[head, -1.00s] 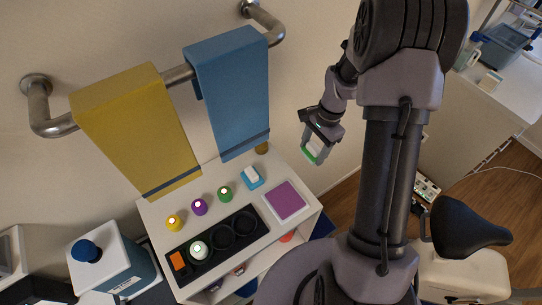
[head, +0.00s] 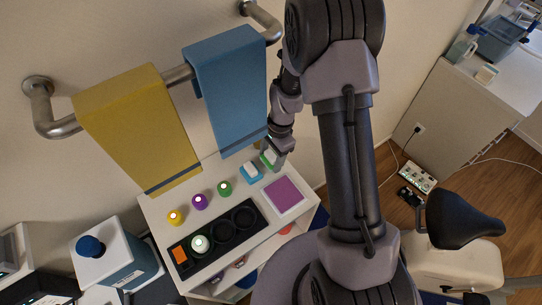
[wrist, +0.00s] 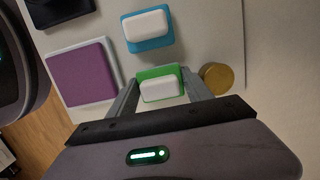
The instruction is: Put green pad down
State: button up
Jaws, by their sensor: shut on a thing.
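The green pad (wrist: 152,73), with a white block (wrist: 160,88) on it, is between the fingers of my gripper (wrist: 158,90) in the wrist view. My gripper is shut on it. In the head view the green pad (head: 268,157) shows at my gripper (head: 271,156), over the back right part of the white shelf top (head: 246,193). I cannot tell whether the pad touches the top. A blue pad with a white block (head: 251,172) lies beside it, apart from it.
A purple square on a white base (head: 284,195) lies near the blue pad. A brass cylinder (wrist: 216,77) stands close to my right finger in the wrist view. Blue and yellow towels (head: 232,95) hang above.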

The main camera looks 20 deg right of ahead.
aim_at(272, 154)
jog(key=shift+f, duration=0.2)
jog(key=o, duration=1.3)
jog(key=shift+s, duration=0.1)
jog(key=r, duration=0.2)
jog(key=d+r, duration=0.1)
jog(key=r, duration=0.4)
jog(key=shift+w+d+r, duration=0.2)
jog(key=shift+w+r, duration=0.05)
jog(key=shift+r, duration=0.15)
